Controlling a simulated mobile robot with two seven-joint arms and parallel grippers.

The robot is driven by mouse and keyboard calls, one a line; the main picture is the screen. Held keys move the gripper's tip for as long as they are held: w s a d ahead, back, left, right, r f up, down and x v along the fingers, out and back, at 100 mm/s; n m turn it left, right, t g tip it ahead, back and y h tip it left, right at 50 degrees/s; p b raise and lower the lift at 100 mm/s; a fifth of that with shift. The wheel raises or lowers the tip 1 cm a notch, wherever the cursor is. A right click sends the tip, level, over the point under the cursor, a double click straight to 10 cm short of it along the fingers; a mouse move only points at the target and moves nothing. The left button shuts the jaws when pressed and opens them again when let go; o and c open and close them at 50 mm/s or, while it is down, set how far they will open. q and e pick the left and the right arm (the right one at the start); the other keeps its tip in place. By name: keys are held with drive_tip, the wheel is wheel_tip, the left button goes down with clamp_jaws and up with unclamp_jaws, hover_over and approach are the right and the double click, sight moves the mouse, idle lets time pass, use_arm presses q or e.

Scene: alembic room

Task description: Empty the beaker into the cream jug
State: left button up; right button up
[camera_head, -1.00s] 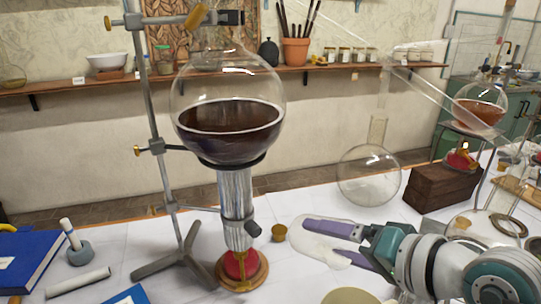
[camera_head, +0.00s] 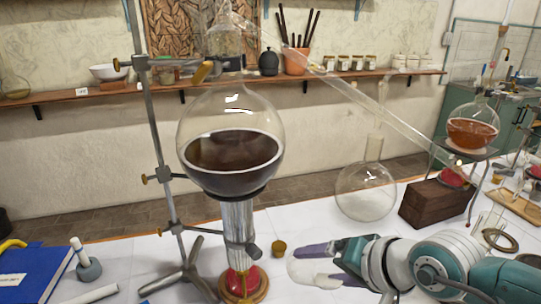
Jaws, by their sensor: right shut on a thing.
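My right gripper (camera_head: 312,265) comes in from the lower right, low over the white-topped table. It is shut on a pale, see-through vessel (camera_head: 301,272), which looks like the beaker and lies tilted between the purple fingers. Its contents cannot be made out. I cannot pick out the cream jug in this view. My left gripper is not in view.
A large round flask (camera_head: 232,150) of dark liquid stands on a metal stand (camera_head: 158,150) over a burner (camera_head: 243,283), left of the gripper. A clear round flask (camera_head: 366,192) stands behind it. A cork (camera_head: 279,247) lies nearby.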

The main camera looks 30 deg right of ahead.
drive_tip(key=shift+w+r+g+p, duration=0.15)
drive_tip(key=shift+w+g+p, duration=0.1)
drive_tip(key=shift+g+p, duration=0.25)
drive_tip(key=shift+w+r+g, duration=0.1)
drive_tip(key=shift+r+g, duration=0.05)
drive_tip(key=shift+g, duration=0.25)
drive_tip(key=shift+w+g+p, duration=0.15)
drive_tip(key=shift+g+p, duration=0.15)
drive_tip(key=shift+g, duration=0.4)
drive_tip(key=shift+w+f+g+h+b, duration=0.3)
drive_tip(key=shift+w+g+b, duration=0.15)
drive_tip(key=shift+g+b, duration=0.35)
drive_tip(key=shift+a+r+g, duration=0.1)
drive_tip(key=shift+r+g, duration=0.05)
drive_tip(key=shift+g, duration=0.35)
drive_tip(key=w+g+b, duration=0.2)
drive_tip(key=w+b, duration=0.1)
drive_tip(key=b, duration=0.5)
drive_tip(key=shift+a+g, duration=0.15)
drive_tip(key=shift+g, duration=0.25)
drive_tip(key=shift+w+b, duration=0.2)
drive_tip(key=shift+b, duration=0.75)
drive_tip(key=shift+r+g, duration=0.15)
drive_tip(key=shift+g, duration=0.15)
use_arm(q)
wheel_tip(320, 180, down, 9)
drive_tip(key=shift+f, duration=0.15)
use_arm(e)
drive_tip(key=shift+r, duration=0.15)
